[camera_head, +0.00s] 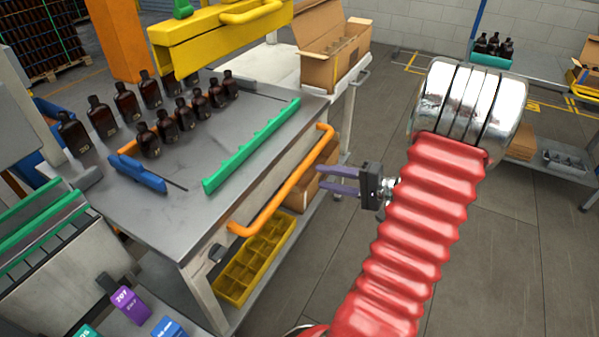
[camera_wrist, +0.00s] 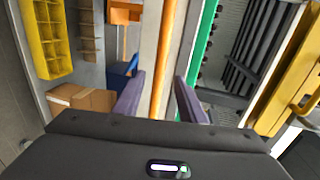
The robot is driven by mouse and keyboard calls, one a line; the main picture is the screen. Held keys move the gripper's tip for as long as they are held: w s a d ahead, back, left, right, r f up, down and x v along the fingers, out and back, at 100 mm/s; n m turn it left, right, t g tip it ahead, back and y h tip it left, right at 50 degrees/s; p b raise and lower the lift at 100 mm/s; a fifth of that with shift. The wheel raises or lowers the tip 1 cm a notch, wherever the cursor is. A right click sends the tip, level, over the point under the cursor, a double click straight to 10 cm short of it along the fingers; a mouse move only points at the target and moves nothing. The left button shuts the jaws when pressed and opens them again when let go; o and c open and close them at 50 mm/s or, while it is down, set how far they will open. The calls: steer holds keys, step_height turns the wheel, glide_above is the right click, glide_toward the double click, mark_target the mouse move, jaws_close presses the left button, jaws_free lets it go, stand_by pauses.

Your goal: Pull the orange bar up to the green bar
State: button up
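The orange bar (camera_head: 288,187) is a bent handle along the front side of the grey worktable, with its ends at the table. The green bar (camera_head: 250,146) is a notched strip lying on the tabletop, roughly parallel to it and a clear gap further in. My gripper (camera_head: 320,178) is open and empty, its two purple fingers pointing at the orange bar from the right, apparently just short of it. In the wrist view, the orange bar (camera_wrist: 164,60) runs between the open fingers (camera_wrist: 159,78), and the green bar (camera_wrist: 204,40) lies to its right. Contact cannot be seen.
Several amber bottles (camera_head: 176,112) and a blue tool (camera_head: 137,173) stand or lie on the table behind the green bar. A yellow beam (camera_head: 205,38) hangs above. A yellow crate (camera_head: 251,262) and cardboard boxes sit on the lower shelf. Open floor lies right of the table.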

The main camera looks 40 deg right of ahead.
mark_target(303, 173)
steer(key=x, duration=0.9)
steer(key=shift+w+a+f, duration=0.1)
steer(key=shift+w, duration=0.05)
steer(key=shift+c, duration=0.3)
jaws_close()
stand_by(0.3)
